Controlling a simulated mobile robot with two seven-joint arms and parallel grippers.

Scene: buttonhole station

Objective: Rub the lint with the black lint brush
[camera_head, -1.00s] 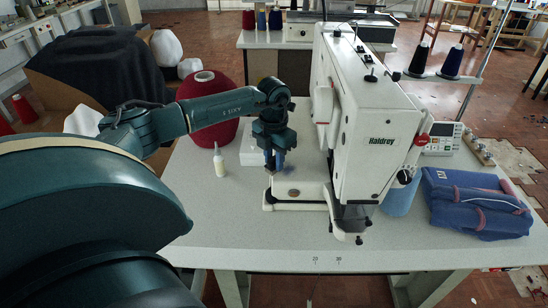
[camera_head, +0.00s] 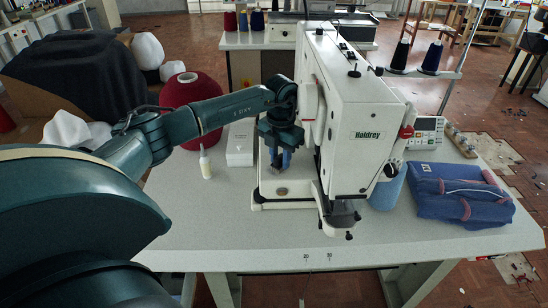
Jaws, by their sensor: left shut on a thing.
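My left gripper (camera_head: 280,160) points down over the bed of the white Haldrey machine (camera_head: 350,115), close to the left of its head. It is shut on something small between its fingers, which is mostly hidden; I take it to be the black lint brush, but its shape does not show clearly. A small brownish patch (camera_head: 281,190) shows on the machine bed (camera_head: 268,197) just below the fingertips. I cannot tell whether it is the lint, or whether the held thing touches the bed. My right gripper is not in view.
A small white bottle (camera_head: 205,164), a white box (camera_head: 240,145) and a large red thread cone (camera_head: 192,92) stand left of the machine. Folded blue cloth (camera_head: 460,197) and a control panel (camera_head: 427,130) lie to the right. The front tabletop (camera_head: 300,235) is clear.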

